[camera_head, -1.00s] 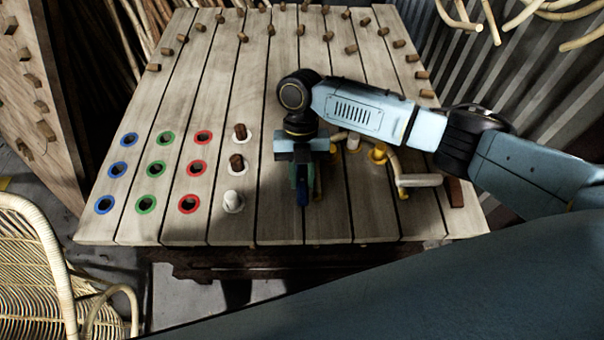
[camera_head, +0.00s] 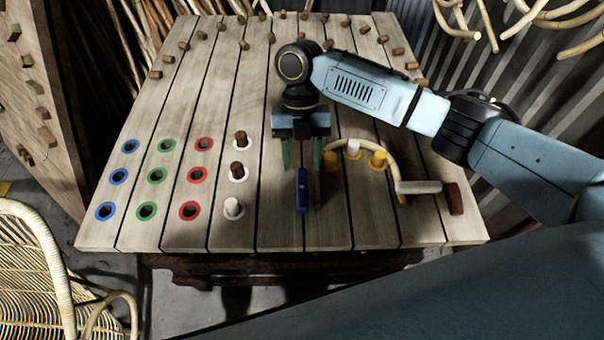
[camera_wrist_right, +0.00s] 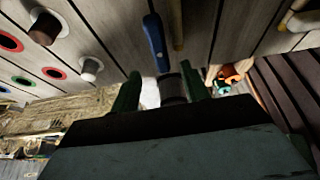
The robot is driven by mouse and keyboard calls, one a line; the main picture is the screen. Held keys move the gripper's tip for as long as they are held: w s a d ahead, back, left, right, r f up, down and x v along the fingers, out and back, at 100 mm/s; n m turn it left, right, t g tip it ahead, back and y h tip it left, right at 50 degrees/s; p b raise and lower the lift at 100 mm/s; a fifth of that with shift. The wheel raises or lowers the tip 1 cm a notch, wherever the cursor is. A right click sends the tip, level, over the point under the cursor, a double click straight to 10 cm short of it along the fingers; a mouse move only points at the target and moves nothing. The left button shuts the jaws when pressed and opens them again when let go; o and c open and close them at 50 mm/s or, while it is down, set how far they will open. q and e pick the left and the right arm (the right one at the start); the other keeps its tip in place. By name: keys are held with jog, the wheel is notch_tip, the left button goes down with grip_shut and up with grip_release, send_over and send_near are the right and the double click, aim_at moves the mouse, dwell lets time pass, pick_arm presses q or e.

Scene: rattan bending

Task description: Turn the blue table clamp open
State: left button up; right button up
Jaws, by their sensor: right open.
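The blue table clamp (camera_head: 302,190) stands at the front middle of the slatted table, its long blue handle pointing toward the front edge. In the right wrist view the blue handle (camera_wrist_right: 155,42) lies above the fingers, toward the left one. My right gripper (camera_head: 302,155) is open, its two green fingers spread apart. It is just behind the clamp in the head view, with nothing between the fingers. The fingers also show in the right wrist view (camera_wrist_right: 160,88). The clamp's lower parts are mostly hidden. My left gripper is not in view.
Right of the clamp, a bent rattan piece (camera_head: 415,187) curves around yellow pegs (camera_head: 377,160). To the left are white-ringed pegs (camera_head: 233,208) and red (camera_head: 190,210), green and blue ringed holes. A rattan chair (camera_head: 40,270) stands at the front left.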

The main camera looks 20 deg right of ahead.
jog(key=v, duration=0.6)
jog(key=shift+r, duration=0.3)
jog(key=shift+w, duration=0.15)
